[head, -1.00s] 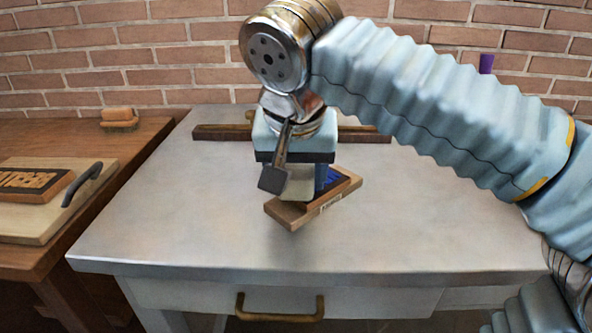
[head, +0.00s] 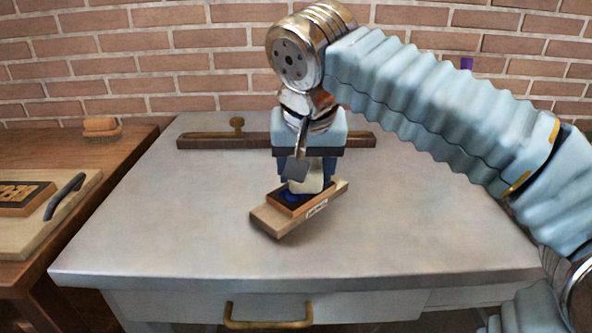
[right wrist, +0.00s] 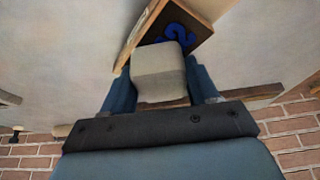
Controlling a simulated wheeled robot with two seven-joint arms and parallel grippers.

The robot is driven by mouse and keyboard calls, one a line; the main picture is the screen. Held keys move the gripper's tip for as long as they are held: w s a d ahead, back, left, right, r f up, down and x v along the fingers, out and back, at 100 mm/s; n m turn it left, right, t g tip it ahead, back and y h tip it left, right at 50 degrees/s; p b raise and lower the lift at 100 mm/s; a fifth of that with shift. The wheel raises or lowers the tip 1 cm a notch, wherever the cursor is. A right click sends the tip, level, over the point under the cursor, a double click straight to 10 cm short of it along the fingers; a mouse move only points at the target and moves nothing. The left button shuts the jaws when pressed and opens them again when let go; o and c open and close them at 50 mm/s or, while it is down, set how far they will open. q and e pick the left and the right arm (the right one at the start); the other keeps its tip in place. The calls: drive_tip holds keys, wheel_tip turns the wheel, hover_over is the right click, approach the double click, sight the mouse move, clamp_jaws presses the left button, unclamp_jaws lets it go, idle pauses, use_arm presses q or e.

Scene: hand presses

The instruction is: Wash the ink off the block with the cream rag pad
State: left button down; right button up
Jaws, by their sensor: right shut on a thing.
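The block (head: 268,217) is a wooden piece with a dark top plate bearing blue ink, lying at an angle on the grey table. It also shows in the right wrist view (right wrist: 150,22), with blue ink (right wrist: 178,36) on its dark face. My right gripper (head: 308,182) is shut on the cream rag pad (right wrist: 158,72), which is at the block's inked face. Whether the pad touches the face is hard to tell. The gripper and pad hide part of the block's far side. My left gripper is not in view.
A dark wooden bar with a brass knob (head: 205,141) lies along the table's back edge. On the left wooden table are a board (head: 75,198) with a lettered block (head: 22,197) and a black handle, and a brush (head: 101,128). The grey table's front (head: 200,255) is clear.

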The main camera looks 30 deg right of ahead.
sight(282, 197)
drive_tip(key=shift+w+d, duration=0.2)
drive_tip(key=shift+d, duration=0.65)
drive_tip(key=shift+w+d, duration=0.2)
drive_tip(key=shift+d, duration=0.6)
drive_tip(key=shift+d+r+p, duration=0.1)
drive_tip(key=shift+d+p, duration=0.1)
drive_tip(key=shift+p, duration=0.25)
drive_tip(key=shift+s+a+f, duration=0.1)
drive_tip(key=shift+s+a, duration=0.15)
drive_tip(key=shift+a, duration=0.75)
drive_tip(key=shift+s+a+f, duration=0.1)
drive_tip(key=shift+s+a, duration=0.1)
drive_tip(key=shift+a, duration=0.85)
drive_tip(key=shift+s+a+f, duration=0.1)
drive_tip(key=shift+s+a, duration=0.15)
drive_tip(key=shift+a, duration=0.75)
drive_tip(key=shift+s+a+p, duration=0.15)
drive_tip(key=shift+s+a, duration=0.05)
drive_tip(key=shift+a, duration=0.5)
drive_tip(key=shift+s+a+p, duration=0.15)
drive_tip(key=shift+a, duration=0.55)
wheel_tip(282, 197, up, 4)
drive_tip(key=p, duration=0.3)
drive_tip(key=shift+r+b, duration=0.25)
drive_tip(key=shift+b, duration=0.05)
drive_tip(key=shift+r, duration=0.9)
